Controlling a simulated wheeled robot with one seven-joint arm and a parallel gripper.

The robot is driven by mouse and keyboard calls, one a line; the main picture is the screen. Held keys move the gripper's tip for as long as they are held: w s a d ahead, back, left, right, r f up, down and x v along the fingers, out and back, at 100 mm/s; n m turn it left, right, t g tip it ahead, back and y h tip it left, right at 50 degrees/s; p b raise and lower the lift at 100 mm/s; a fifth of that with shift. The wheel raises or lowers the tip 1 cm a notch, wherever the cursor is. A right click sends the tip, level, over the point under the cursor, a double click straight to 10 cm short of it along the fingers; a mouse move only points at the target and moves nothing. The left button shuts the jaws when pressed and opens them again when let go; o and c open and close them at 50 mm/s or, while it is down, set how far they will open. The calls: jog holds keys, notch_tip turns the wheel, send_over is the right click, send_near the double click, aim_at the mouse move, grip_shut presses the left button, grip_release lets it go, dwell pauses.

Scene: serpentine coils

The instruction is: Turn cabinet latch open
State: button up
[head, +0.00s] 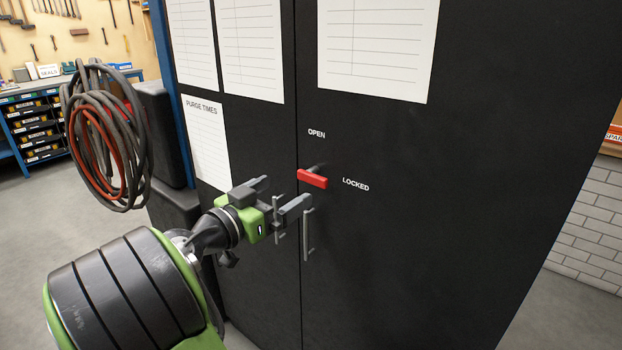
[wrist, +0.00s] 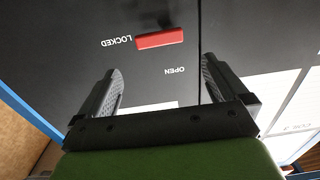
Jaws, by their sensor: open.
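The red latch handle (head: 313,179) sits on the black cabinet (head: 400,250), just right of the door seam. It lies nearly level, its right end toward the word LOCKED, with the word OPEN above it. My gripper (head: 285,192) is in front of the doors, left of the latch and close to it. In the wrist view the latch (wrist: 160,39) shows beyond the open, empty fingers (wrist: 160,85), apart from them. The wrist view is turned, so the words appear upside down.
Two vertical door handles (head: 308,235) stand below the latch by the seam, partly near my gripper. Paper sheets (head: 375,45) are fixed on the doors. Coiled hoses (head: 105,140) hang at the left. Grey floor (head: 35,230) is clear at the left.

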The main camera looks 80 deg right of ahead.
aim_at(310, 176)
jog(key=x, duration=1)
jog(key=shift+s+d+p, duration=0.1)
jog(key=shift+d+p, duration=0.1)
jog(key=shift+p, duration=0.15)
jog(key=shift+c, duration=0.3)
jog(key=c, duration=1.3)
jog(key=shift+o, duration=0.2)
